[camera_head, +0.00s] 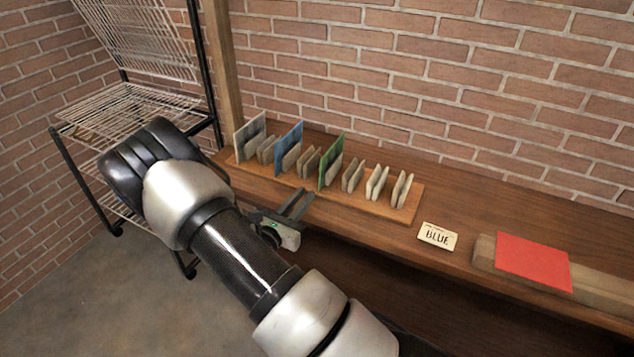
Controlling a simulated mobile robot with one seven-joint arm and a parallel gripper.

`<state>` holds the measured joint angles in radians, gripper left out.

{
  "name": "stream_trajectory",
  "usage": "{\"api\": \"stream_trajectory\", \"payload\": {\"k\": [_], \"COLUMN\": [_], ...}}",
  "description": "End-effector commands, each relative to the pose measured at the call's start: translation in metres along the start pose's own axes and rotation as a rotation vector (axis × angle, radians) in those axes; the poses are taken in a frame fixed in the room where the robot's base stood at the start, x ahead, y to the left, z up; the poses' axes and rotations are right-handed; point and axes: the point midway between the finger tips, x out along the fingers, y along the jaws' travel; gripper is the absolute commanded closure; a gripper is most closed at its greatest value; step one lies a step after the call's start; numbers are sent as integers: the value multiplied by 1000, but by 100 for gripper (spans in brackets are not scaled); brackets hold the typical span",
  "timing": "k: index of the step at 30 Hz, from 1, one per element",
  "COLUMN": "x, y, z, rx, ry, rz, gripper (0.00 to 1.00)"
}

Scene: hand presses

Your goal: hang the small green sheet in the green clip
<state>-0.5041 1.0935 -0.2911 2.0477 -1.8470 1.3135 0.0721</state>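A green sheet (331,159) stands upright on the long wooden board (408,209), at a row of small pale upright plates. I cannot tell whether it is the small green sheet or part of a green clip. No other green sheet and no separate green clip show. My gripper (305,196) is at the front edge of the bench, in front of and below the green sheet, apart from it. Its two dark fingers show a gap with nothing visible between them.
A blue sheet (289,146) and a greyish sheet (250,136) stand on the same board. A card reading BLUE (438,237) lies to the right. A red sheet (533,262) lies on a wooden block (484,254). A wire rack (125,105) stands left. A brick wall is behind.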

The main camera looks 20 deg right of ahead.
Motion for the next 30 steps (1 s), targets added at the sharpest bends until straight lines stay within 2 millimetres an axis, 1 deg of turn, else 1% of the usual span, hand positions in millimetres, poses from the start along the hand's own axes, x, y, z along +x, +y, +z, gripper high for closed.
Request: {"api": "stream_trajectory", "payload": {"k": [1,2,5,8,15,21,25,30], "x": [0,1,8,18,54,80,92,98], "y": [3,4,4,4,5,6,6,6], "z": [-6,-7,-7,-7,-8,-7,-7,-7], "rx": [-14,-18,-21,-19,-18,-19,-19,-20], "ry": [-4,-5,-6,-7,-6,-5,-5,-4], "rz": [17,22,26,24,22,23,23,24], "gripper": [85,85,85,85,85,85,85,85]}}
